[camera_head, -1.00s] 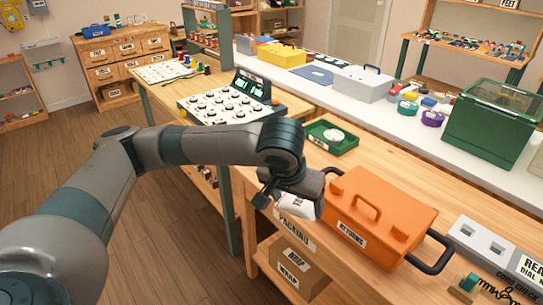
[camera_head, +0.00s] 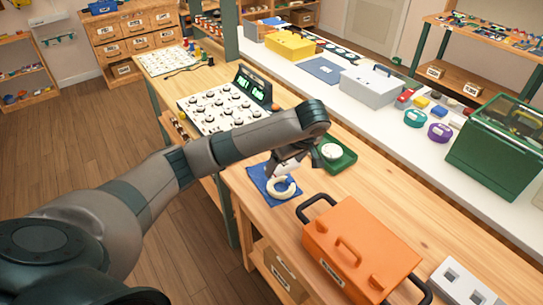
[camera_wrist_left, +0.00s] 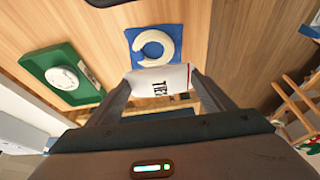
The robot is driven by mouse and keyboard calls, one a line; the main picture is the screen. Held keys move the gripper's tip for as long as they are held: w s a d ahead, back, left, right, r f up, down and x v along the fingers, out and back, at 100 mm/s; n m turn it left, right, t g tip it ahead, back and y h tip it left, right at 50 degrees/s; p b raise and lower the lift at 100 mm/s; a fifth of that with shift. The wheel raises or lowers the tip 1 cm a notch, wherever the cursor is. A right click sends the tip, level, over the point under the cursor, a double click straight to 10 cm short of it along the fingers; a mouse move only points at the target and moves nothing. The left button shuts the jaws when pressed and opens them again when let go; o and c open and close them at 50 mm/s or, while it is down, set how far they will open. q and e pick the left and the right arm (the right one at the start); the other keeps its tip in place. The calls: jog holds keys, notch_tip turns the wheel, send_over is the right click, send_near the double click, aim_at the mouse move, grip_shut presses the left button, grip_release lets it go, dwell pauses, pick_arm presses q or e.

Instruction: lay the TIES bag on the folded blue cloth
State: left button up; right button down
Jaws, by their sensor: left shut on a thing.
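My left gripper (camera_head: 290,163) is shut on the white TIES bag (camera_wrist_left: 160,80), which hangs between its fingers with dark lettering in the left wrist view. The folded blue cloth (camera_head: 257,179) lies flat on the wooden bench, left of the green tray. A cream, C-shaped ring (camera_head: 280,192) lies on the cloth. The gripper and bag are above the cloth's far side in the head view. In the left wrist view the bag overlaps the near edge of the cloth (camera_wrist_left: 132,41); the gap between them cannot be told. My right gripper is in neither view.
The green tray (camera_head: 347,161) with a white round dial is close beside the cloth. An orange case (camera_head: 360,250) with dark handles stands nearer on the bench. The button panel (camera_head: 214,108) is beyond. Bare wood lies right of the tray.

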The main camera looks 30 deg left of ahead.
pick_arm(q)
jog(key=shift+w+a, duration=0.1)
jog(key=shift+a, duration=0.15)
jog(key=shift+n, duration=0.3)
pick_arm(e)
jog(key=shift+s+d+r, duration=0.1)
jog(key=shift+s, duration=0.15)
pick_arm(q)
jog(key=shift+a+f+b, duration=0.2)
jog(key=shift+f+b, duration=0.15)
jog(key=w+a+f, duration=0.2)
jog(key=a, duration=0.1)
jog(key=w+a+f, duration=0.1)
jog(key=a+f, duration=0.1)
jog(key=a, duration=0.1)
jog(key=w+a+f, duration=0.2)
jog(key=a, duration=0.1)
jog(key=shift+w+a+f+b, duration=0.1)
jog(key=shift+w+a+b, duration=0.2)
jog(key=shift+w+b, duration=0.05)
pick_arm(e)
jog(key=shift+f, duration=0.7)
